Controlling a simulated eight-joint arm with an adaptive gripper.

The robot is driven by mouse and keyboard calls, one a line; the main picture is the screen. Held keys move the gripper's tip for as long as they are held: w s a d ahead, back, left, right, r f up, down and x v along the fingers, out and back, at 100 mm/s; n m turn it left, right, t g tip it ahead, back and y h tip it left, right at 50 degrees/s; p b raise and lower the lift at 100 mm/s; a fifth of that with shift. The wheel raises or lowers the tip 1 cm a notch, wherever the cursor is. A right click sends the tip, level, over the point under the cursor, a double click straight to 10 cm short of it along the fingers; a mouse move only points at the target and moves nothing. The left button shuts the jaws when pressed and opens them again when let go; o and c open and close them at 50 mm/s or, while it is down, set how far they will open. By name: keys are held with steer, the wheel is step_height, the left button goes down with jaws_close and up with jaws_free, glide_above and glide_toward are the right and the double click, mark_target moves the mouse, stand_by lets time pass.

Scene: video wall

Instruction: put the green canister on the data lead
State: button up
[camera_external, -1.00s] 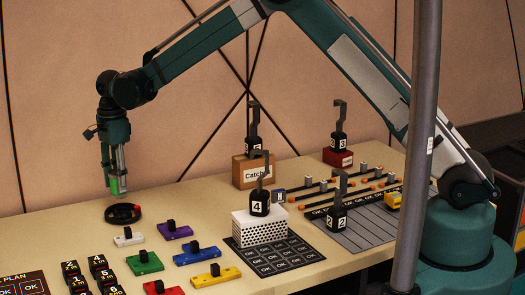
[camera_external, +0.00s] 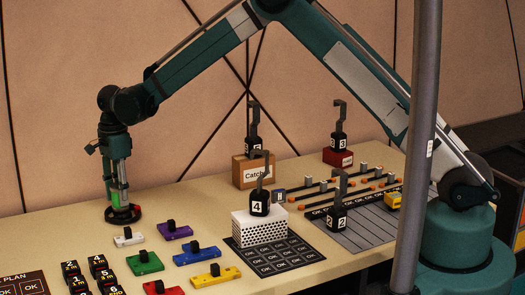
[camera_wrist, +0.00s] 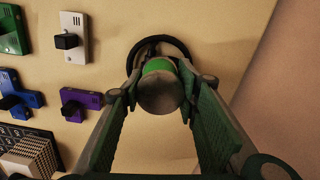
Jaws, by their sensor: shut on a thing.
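The green canister (camera_external: 122,197) is upright between the fingers of my gripper (camera_external: 120,204), which is shut on it. In the wrist view the canister (camera_wrist: 160,90) shows a grey end and a green band between the fingertips (camera_wrist: 160,84). The data lead (camera_external: 136,213) is a black coil lying on the table at the far left. In the wrist view the lead (camera_wrist: 178,42) shows as a dark ring behind the canister. The canister is over the coil, at or just above it; I cannot tell whether they touch.
A white block (camera_external: 128,237) with a black knob stands close in front of the coil. Purple (camera_external: 174,231), green (camera_external: 145,262), blue and other knobbed blocks lie nearby. A white perforated box (camera_external: 259,228) stands further right. The wall is close behind.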

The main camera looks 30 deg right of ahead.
steer(key=shift+f, duration=0.15)
steer(key=o, duration=0.9)
steer(key=shift+o, duration=0.2)
step_height(320, 180, up, 12)
steer(key=shift+r+p, duration=0.2)
steer(key=shift+p, duration=0.45)
stand_by(0.5)
